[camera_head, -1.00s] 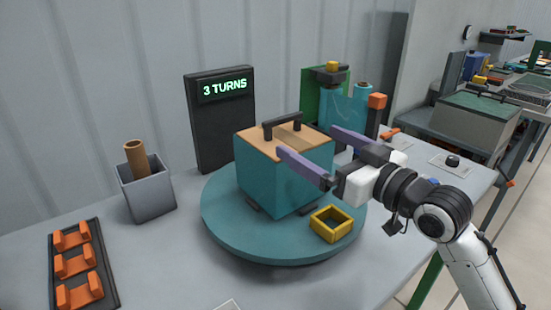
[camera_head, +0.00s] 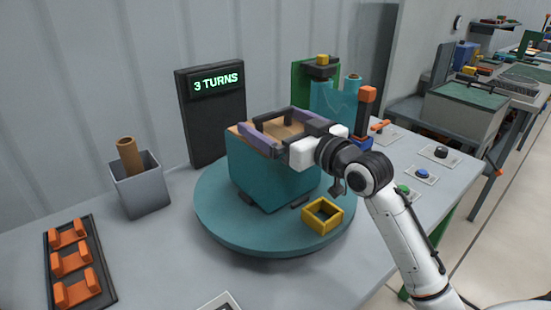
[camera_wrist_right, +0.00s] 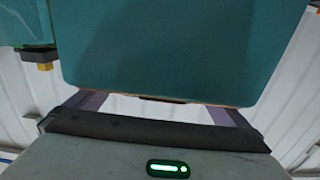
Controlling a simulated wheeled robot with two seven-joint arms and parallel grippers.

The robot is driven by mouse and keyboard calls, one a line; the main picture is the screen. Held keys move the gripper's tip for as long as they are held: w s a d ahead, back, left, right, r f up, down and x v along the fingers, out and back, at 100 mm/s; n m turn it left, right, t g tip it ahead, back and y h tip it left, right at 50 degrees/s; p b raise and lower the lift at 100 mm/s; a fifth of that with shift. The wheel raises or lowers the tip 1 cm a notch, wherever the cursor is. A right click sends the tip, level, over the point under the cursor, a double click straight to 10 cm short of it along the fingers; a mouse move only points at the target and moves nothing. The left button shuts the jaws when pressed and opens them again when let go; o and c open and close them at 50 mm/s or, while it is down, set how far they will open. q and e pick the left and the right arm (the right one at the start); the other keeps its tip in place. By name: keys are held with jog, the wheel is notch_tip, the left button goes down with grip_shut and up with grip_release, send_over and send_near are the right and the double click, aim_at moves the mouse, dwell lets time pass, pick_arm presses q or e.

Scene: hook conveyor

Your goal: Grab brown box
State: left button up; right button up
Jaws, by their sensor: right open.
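No fully brown box shows; a teal box (camera_head: 265,178) with a light brown top stands on the round teal turntable (camera_head: 215,225). The dark handle on its top (camera_head: 290,120) is partly hidden by my right gripper. My right gripper (camera_head: 266,117) is open at the top of the box, its purple fingers spread on either side of the handle. I cannot tell whether they touch the box. In the right wrist view the teal box (camera_wrist_right: 180,45) fills the upper middle, with a purple finger at each side. My left gripper is not in view.
A yellow square frame (camera_head: 322,215) lies on the turntable's front right. A black "3 TURNS" display (camera_head: 212,125) stands behind. A grey bin (camera_head: 141,185) with a brown cylinder and a black rack (camera_head: 95,290) with orange holders are left. Buttons (camera_head: 422,174) sit at the right.

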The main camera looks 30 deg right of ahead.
jog(key=c, duration=2.1)
jog(key=shift+r, duration=0.25)
